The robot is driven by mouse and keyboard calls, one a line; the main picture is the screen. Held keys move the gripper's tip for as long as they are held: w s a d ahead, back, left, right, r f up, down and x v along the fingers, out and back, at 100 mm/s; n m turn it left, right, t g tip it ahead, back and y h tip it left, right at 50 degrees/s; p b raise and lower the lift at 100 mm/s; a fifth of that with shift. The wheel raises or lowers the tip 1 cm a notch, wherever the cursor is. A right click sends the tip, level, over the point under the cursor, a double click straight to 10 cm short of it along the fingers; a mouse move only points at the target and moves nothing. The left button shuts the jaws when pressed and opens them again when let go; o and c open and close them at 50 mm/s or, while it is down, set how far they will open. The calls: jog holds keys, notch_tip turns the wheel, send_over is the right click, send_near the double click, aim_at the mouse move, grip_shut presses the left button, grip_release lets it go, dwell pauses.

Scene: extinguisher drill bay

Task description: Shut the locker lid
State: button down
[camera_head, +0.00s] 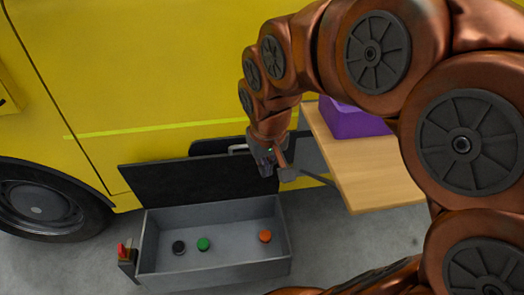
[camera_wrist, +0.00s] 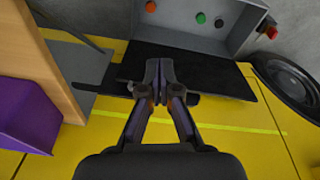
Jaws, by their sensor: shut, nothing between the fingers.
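The locker is a grey open-topped box (camera_head: 215,270) on the floor beside the yellow vehicle. Its dark lid (camera_head: 185,180) stands open along the back side. Inside lie a black disc (camera_head: 179,247), a green disc (camera_head: 203,244) and an orange disc (camera_head: 265,236). My gripper (camera_head: 266,168) is at the lid's upper right end, shut and empty. In the wrist view the closed fingers (camera_wrist: 157,70) overlap the dark lid (camera_wrist: 190,65), with the box (camera_wrist: 220,38) beyond; I cannot tell whether they touch the lid.
A wooden table (camera_head: 365,170) with a purple box (camera_head: 352,122) stands close on the right. The yellow vehicle (camera_head: 150,80) fills the back, its wheel (camera_head: 40,210) at left. A small post with a red top (camera_head: 122,250) stands at the box's left.

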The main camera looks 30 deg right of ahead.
jog(key=w+d+f+m+t+b, duration=0.1)
jog(key=w+d+f+b, duration=0.3)
jog(key=w, duration=0.5)
jog(key=w+d+f+t+h+b, duration=0.1)
jog(key=w+d+f+t+b, duration=0.1)
jog(key=w+d+f+b, duration=0.3)
jog(key=w+d+f+m+t+b, duration=0.1)
jog(key=w+d+f+b, duration=0.3)
jog(key=w+f+b, duration=0.5)
jog(key=shift+w+d+f+m+t, duration=0.1)
jog(key=shift+w+d+t, duration=0.1)
jog(key=shift+w, duration=0.75)
jog(key=shift+w+d+f+m+t, duration=0.1)
jog(key=shift+w+t, duration=0.1)
jog(key=shift+w, duration=0.75)
jog(key=shift+w+d+f+m+t, duration=0.1)
jog(key=shift+w+t, duration=0.1)
jog(key=shift+w, duration=0.75)
